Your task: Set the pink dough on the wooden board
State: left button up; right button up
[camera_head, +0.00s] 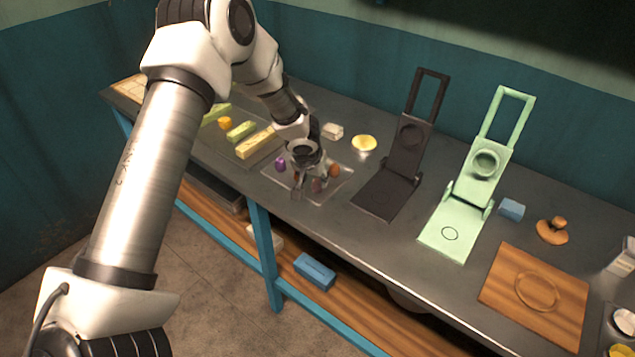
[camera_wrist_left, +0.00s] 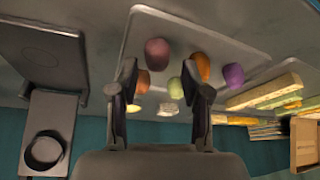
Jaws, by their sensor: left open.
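The pink dough (camera_wrist_left: 157,54) lies on a metal tray (camera_head: 342,190) with several other dough lumps. In the wrist view it sits just beyond my left fingertips, slightly toward the left finger. In the head view the pink dough (camera_head: 317,186) is small and partly covered by my left gripper (camera_head: 312,188). That gripper also shows in the wrist view (camera_wrist_left: 159,75), open, with its two fingers apart and nothing held between them. The wooden board (camera_head: 508,281) lies flat at the front right of the bench, with a round ring mark and nothing on it. My right gripper is not in view.
Close by on the tray are a purple lump (camera_wrist_left: 234,76) and orange lumps (camera_wrist_left: 202,66). A dark hinged press (camera_head: 380,193) and a mint-green press (camera_head: 447,236) stand open between tray and board. A blue block (camera_head: 512,209) and a wooden knobbed piece (camera_head: 552,232) lie behind the board.

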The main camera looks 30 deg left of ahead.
aim_at(317, 184)
pick_arm(q)
jog(key=x, duration=0.2)
jog(key=p+x, duration=0.1)
jog(key=x, duration=0.2)
jog(key=shift+w+d+r, duration=0.1)
jog(key=shift+w+d, duration=0.05)
jog(key=shift+w, duration=0.05)
jog(key=shift+s+r, duration=0.25)
jog(key=shift+s, duration=0.05)
jog(key=c, duration=0.7)
jog(key=shift+w, duration=0.1)
jog(key=shift+c, duration=0.5)
